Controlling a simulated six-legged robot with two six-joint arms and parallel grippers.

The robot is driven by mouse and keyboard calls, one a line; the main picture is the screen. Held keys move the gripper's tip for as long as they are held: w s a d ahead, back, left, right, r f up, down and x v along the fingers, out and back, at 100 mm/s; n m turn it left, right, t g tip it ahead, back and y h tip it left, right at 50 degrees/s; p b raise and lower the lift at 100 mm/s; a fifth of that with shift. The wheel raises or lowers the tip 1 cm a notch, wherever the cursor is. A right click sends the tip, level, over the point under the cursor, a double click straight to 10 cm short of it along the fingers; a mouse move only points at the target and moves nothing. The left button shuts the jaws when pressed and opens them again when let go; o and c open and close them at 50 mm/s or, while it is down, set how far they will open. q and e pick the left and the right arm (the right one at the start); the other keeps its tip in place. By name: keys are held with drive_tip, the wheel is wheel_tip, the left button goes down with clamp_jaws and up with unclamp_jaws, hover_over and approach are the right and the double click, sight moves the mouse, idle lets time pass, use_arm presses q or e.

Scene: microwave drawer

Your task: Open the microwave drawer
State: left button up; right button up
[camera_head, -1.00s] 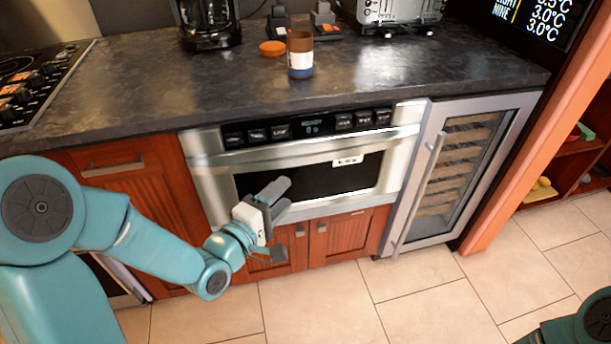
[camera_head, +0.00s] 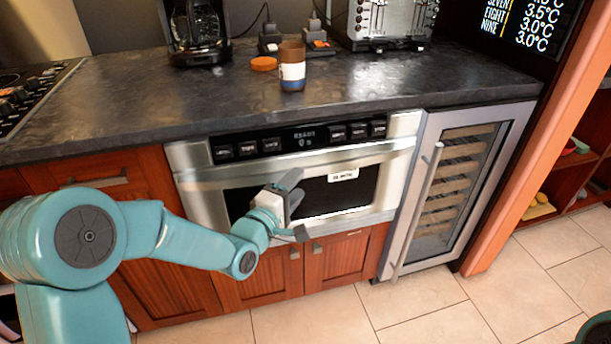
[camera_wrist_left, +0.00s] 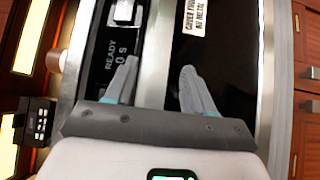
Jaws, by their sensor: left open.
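The microwave drawer (camera_head: 205,197) is shut, flush under the counter, with a steel front and a dark window. Its steel handle bar (camera_head: 290,162) runs across the front between the black control panel and the window. My left gripper (camera_head: 297,206) is open and empty in front of the window, a little below the bar in the head view. In the left wrist view the open fingers (camera_wrist_left: 158,68) appear on either side of the steel bar (camera_wrist_left: 156,45), one over the panel and one over the window. Contact cannot be told. My right gripper is out of view.
A brown, white and blue cup (camera_head: 292,72) and an orange lid (camera_head: 263,64) stand on the dark counter (camera_head: 400,80). A wine cooler (camera_head: 450,180) with a vertical handle adjoins the drawer on the right. Open tiled floor (camera_head: 430,310) lies in front.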

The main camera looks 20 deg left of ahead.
sight(308, 173)
use_arm(q)
drive_tip(key=w, duration=0.2)
drive_tip(key=w+d, duration=0.1)
drive_tip(key=w, duration=0.2)
drive_tip(key=shift+w, duration=0.1)
drive_tip(key=shift+c, duration=0.3)
clamp_jaws()
drive_tip(key=shift+d+f, duration=0.1)
